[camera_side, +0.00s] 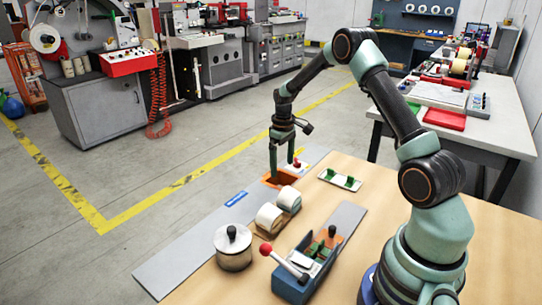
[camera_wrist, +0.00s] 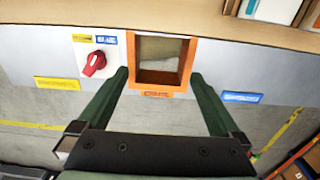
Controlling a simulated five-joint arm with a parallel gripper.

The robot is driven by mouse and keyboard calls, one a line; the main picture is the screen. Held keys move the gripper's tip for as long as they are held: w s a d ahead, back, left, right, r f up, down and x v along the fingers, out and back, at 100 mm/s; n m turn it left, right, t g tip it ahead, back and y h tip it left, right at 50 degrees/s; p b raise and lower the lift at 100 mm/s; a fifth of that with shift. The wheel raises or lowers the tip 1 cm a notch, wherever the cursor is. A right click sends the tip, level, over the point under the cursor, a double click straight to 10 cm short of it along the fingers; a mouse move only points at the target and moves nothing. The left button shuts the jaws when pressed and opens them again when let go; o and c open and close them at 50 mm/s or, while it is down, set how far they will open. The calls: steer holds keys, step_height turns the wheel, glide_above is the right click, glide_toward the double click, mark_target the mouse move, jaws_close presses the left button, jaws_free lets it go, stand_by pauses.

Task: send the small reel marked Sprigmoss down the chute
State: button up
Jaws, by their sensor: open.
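In the side view my gripper (camera_side: 285,158) hangs over the orange-framed chute opening (camera_side: 265,184) at the panel's far end. In the wrist view my gripper (camera_wrist: 160,76) is open, its green fingers apart on either side of the orange chute frame (camera_wrist: 190,62), with nothing between them. A pale, brownish surface shows inside the opening; I cannot tell whether it is a reel or the chute's inside. Two white reels, one nearer (camera_side: 268,217) and one farther (camera_side: 289,198), sit on a brown holder. No Sprigmoss marking is legible on either.
A red knob (camera_wrist: 93,63) is beside the chute. A blue rewinder (camera_side: 308,268) with a red-knobbed lever and a lidded metal pot (camera_side: 233,248) stand nearer. A pale plate (camera_side: 338,181) with green pieces lies right of the chute.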

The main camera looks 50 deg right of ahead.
step_height(320, 180, up, 12)
stand_by(0.5)
stand_by(0.6)
steer(key=s+a+r+t, duration=0.2)
steer(key=s+a+r, duration=0.3)
steer(key=a+r, duration=0.55)
steer(key=s+a+f+t, duration=0.1)
steer(key=s+a+t, duration=0.2)
steer(key=s+a, duration=0.8)
steer(key=shift+a+t, duration=0.25)
steer(key=shift+t, duration=0.05)
stand_by(0.8)
